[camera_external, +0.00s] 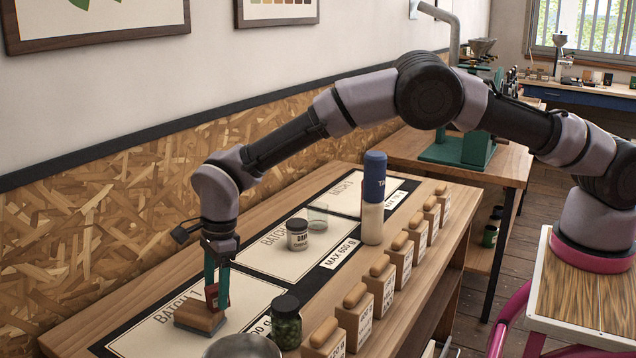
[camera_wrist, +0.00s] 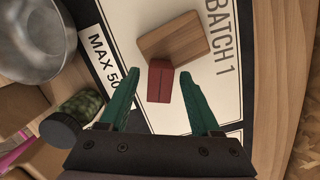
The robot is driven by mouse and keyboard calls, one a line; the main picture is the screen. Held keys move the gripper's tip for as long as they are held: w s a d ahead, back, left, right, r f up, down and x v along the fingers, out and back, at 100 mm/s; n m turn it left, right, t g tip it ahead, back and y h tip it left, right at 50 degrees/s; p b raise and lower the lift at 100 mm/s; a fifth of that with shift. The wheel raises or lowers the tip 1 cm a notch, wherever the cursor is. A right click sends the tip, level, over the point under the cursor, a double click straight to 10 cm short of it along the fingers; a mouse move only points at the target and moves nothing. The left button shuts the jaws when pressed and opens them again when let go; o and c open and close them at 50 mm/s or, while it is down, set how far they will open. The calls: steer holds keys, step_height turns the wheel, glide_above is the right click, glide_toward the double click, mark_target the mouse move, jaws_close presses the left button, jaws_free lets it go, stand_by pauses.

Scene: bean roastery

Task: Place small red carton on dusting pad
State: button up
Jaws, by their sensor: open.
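The small red carton (camera_wrist: 160,85) is between the two green fingers of my gripper (camera_wrist: 158,77) in the wrist view, with a gap on each side. The carton (camera_external: 212,292) also shows in the external view, partly hidden by a finger. The dusting pad, a brown flat block (camera_wrist: 180,38), lies just beyond the carton on the Batch 1 sheet. The pad (camera_external: 199,319) is under the carton and my gripper (camera_external: 217,300) in the external view. The carton's top overlaps the pad's near edge in the wrist view; I cannot tell whether its base rests on the pad.
A metal bowl (camera_external: 242,346) and a jar of green beans (camera_external: 286,322) stand close to the right of my gripper. Several cork-topped blocks (camera_external: 383,285) line the table's front edge. A dark-lidded tin (camera_external: 297,234), a glass (camera_external: 318,216) and a tall blue-topped bottle (camera_external: 373,200) stand farther back.

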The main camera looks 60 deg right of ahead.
step_height(320, 180, up, 12)
steer(key=d, duration=0.1)
steer(key=shift+s+d, duration=0.35)
steer(key=shift+d, duration=0.05)
steer(key=s+d+r+n+t+y, duration=0.1)
steer(key=s+d+r+n, duration=0.4)
steer(key=d+r, duration=0.7)
steer(key=s+d+r+n+t+y, duration=0.15)
steer(key=s+d+r, duration=0.45)
steer(key=d+r, duration=0.65)
steer(key=s+d+n+t, duration=0.1)
steer(key=s+d+n, duration=0.3)
steer(key=s, duration=0.6)
steer(key=s+d+r+n+t+h, duration=0.1)
steer(key=s+d+n, duration=0.2)
steer(key=s, duration=0.7)
steer(key=s+d+n+t+h, duration=0.1)
steer(key=s+d+n, duration=0.3)
steer(key=s, duration=0.6)
steer(key=shift+d+r+n+t, duration=0.35)
steer(key=shift+n+t, duration=0.1)
steer(key=shift+t, duration=0.1)
